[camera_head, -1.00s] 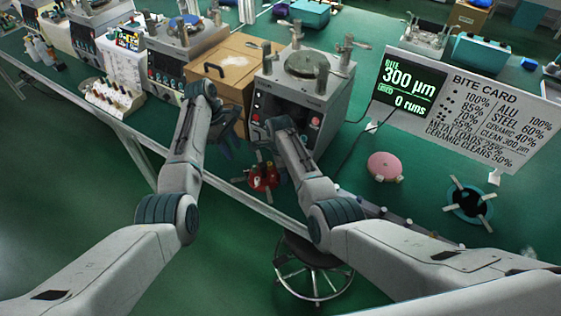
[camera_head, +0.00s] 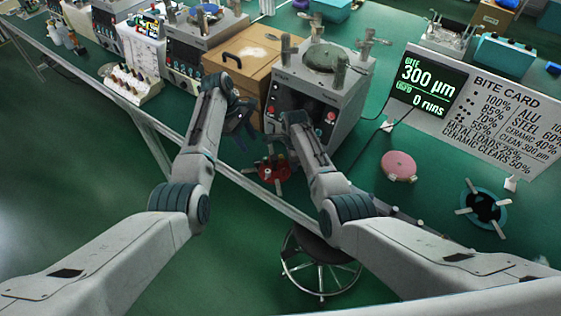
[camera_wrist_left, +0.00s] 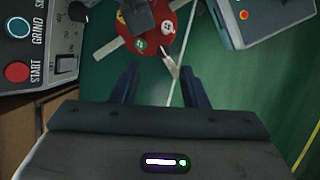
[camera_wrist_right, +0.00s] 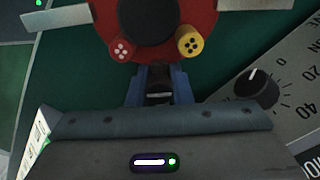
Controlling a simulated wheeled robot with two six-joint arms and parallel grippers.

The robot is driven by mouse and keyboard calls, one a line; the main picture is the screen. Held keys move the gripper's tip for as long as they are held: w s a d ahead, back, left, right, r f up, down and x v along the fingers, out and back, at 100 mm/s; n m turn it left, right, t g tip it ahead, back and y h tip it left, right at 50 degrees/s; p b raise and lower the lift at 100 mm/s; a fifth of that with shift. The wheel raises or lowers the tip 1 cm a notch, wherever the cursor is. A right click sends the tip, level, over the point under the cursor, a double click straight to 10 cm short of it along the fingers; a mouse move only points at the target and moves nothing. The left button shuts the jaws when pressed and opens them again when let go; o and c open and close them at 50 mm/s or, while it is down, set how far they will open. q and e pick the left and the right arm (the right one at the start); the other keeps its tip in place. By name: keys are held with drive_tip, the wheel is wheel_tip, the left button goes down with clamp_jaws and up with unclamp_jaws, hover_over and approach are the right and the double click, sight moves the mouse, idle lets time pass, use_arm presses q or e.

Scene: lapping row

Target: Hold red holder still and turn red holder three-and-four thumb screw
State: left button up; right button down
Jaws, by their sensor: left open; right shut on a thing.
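The red holder (camera_head: 275,172) is a round red disc with pale arms, at the table's front edge below the grey machine. In the right wrist view the holder (camera_wrist_right: 95,12) shows a dark centre and two thumb screws, a red one with pale dots (camera_wrist_right: 122,48) and a yellow one with dark dots (camera_wrist_right: 189,43). My right gripper (camera_wrist_right: 158,92) is shut on the red holder at its near rim between these screws. My left gripper (camera_wrist_left: 160,85) is open, its fingers apart below the holder (camera_wrist_left: 118,36). A pale arm of the holder points between them, and a dark shape covers part of the disc.
The grey lapping machine (camera_head: 345,100) stands just behind, next to a brown box (camera_head: 257,65). A pink disc (camera_head: 398,166) and a teal ring with pale arms (camera_head: 484,206) lie at right. A stool (camera_head: 320,270) stands below the table edge.

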sight(257, 162)
use_arm(q)
drive_tip(key=f+h, duration=0.1)
drive_tip(key=s+d+f+h, duration=0.1)
drive_tip(key=f, duration=0.1)
drive_tip(key=s+f+h, duration=0.1)
drive_tip(key=f, duration=0.1)
drive_tip(key=shift+s+d+n+t+h, duration=0.2)
drive_tip(key=shift+d+n+t+h, duration=0.1)
drive_tip(key=shift+n+h, duration=0.1)
drive_tip(key=s+f+n+t+h, duration=0.1)
drive_tip(key=h, duration=0.1)
drive_tip(key=s+f+n+t+h, duration=0.1)
drive_tip(key=h, duration=0.1)
drive_tip(key=shift+s+f, duration=0.15)
drive_tip(key=shift+f, duration=0.2)
drive_tip(key=s+a+f+n+t+h, duration=0.3)
drive_tip(key=s+a+n+t, duration=0.1)
drive_tip(key=a+n+t, duration=0.5)
drive_tip(key=shift+n+t, duration=0.4)
drive_tip(key=shift+n, duration=0.3)
drive_tip(key=x, duration=1.2)
drive_tip(key=shift+s+d+r, duration=0.1)
drive_tip(key=shift+d+r, duration=0.05)
drive_tip(key=shift+r, duration=0.1)
clamp_jaws()
